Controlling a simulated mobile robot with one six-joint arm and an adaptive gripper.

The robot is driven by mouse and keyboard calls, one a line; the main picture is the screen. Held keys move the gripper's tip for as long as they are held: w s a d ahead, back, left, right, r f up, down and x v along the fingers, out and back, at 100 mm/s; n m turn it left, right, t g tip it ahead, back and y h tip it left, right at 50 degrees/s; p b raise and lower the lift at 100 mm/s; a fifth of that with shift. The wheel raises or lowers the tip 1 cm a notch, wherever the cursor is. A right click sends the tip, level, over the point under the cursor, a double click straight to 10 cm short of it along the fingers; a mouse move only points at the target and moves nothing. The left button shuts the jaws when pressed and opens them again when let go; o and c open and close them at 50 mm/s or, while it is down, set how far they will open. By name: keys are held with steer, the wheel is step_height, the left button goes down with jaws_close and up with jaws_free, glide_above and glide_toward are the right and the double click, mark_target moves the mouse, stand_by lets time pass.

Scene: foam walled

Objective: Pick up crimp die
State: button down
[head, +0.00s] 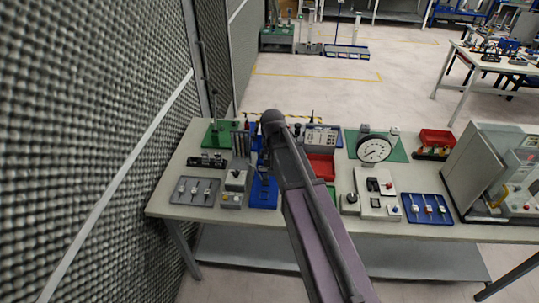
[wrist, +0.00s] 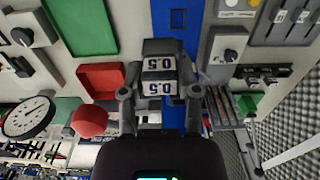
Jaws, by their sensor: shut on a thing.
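The crimp die (wrist: 158,65) is a dark grey block with two white labels that read 0.5, upside down in the wrist view. My gripper (wrist: 160,92) is shut on it, with one finger on each side. A blue strip of tray or base (wrist: 174,18) shows behind the die. In the head view my gripper is mostly hidden by my arm, over the blue tray (head: 264,192) on the table. I cannot make out the die in the head view, and I cannot tell whether it touches anything below.
The table (head: 170,208) is crowded. A dial gauge (head: 375,149), a red bin (head: 321,164), a grey control box (head: 235,180) and a blue tool tray (head: 427,209) stand around. A foam wall (head: 90,130) rises close on the left.

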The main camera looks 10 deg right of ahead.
steer(key=shift+s+r, duration=0.1)
steer(key=shift+s, duration=0.55)
